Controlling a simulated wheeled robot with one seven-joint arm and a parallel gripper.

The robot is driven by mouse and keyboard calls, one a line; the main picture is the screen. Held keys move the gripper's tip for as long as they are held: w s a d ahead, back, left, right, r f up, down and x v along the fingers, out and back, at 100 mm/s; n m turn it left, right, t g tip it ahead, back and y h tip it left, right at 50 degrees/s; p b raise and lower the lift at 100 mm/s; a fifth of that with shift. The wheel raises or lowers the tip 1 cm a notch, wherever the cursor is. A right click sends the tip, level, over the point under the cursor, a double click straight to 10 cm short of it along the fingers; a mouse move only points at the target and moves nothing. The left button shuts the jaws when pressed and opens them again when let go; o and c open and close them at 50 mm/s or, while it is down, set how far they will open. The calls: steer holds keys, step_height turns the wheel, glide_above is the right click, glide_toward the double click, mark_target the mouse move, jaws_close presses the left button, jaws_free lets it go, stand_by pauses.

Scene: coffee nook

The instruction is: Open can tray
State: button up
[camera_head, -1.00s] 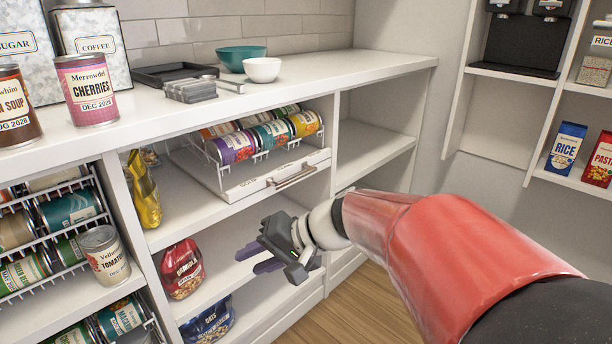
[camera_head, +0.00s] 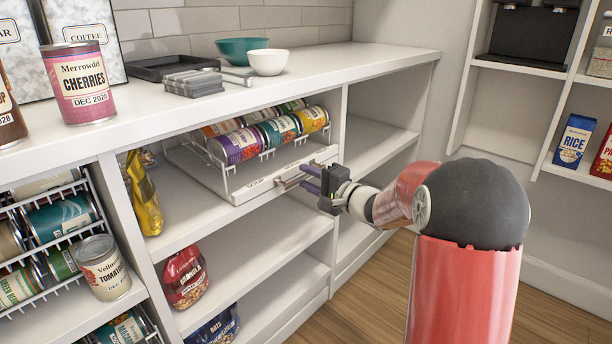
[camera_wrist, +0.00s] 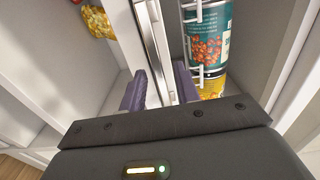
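The can tray (camera_head: 262,182) is a white pull-out tray with a wire rack, on the upper shelf under the counter. It holds several colourful cans (camera_head: 278,130) lying on their sides. Its silver bar handle (camera_head: 284,184) is on the white front panel. My gripper (camera_head: 308,180) is at the handle, reaching in from the right. In the wrist view, the purple fingers of my gripper (camera_wrist: 160,78) are apart, with the handle (camera_wrist: 153,45) running between them. I cannot tell whether either finger touches it. The fingers partly cover the handle's right end in the head view.
A tilted wire can rack (camera_head: 50,225) and a tomato can (camera_head: 103,268) are at left. A yellow bag (camera_head: 145,195) and a red granola bag (camera_head: 185,277) stand on shelves. Cherries can (camera_head: 80,85) and bowls (camera_head: 267,63) are on the counter. The floor (camera_head: 375,300) in front is clear.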

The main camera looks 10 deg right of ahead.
steer(key=shift+w+a, duration=0.4)
steer(key=shift+w, duration=0.1)
jaws_close()
